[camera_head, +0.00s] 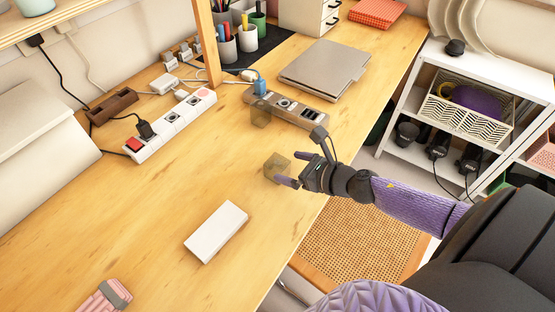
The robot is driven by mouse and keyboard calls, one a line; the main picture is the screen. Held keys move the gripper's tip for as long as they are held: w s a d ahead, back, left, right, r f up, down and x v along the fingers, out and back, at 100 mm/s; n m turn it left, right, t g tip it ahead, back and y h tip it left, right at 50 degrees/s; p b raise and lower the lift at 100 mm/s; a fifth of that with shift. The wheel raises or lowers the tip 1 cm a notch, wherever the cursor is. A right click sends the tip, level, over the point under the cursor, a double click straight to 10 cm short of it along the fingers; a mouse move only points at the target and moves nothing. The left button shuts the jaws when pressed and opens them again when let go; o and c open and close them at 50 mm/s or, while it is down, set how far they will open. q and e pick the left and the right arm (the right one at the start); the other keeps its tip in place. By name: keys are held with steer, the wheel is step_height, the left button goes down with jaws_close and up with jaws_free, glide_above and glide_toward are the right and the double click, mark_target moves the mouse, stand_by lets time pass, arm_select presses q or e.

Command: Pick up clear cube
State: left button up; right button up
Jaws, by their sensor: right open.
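A see-through, brownish clear cube (276,166) sits on the wooden desk near its right edge. A second see-through cube (260,114) stands farther back, beside the grey power strip. My right gripper (293,168) reaches in from the right, low over the desk edge. Its two purple fingers are apart, and the nearer cube lies just at their tips. I cannot tell whether the fingers touch the cube. My left gripper is not in view.
A white box (216,231) lies on the desk in front of the nearer cube. A grey power strip (288,107), a closed laptop (324,68) and pen cups (227,46) are behind. A white power strip (171,125) lies to the left. Bare desk lies left of the cube.

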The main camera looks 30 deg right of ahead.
mark_target(281, 164)
steer(key=b+x, duration=0.1)
steer(key=x, duration=0.5)
steer(key=shift+f, duration=0.2)
jaws_close()
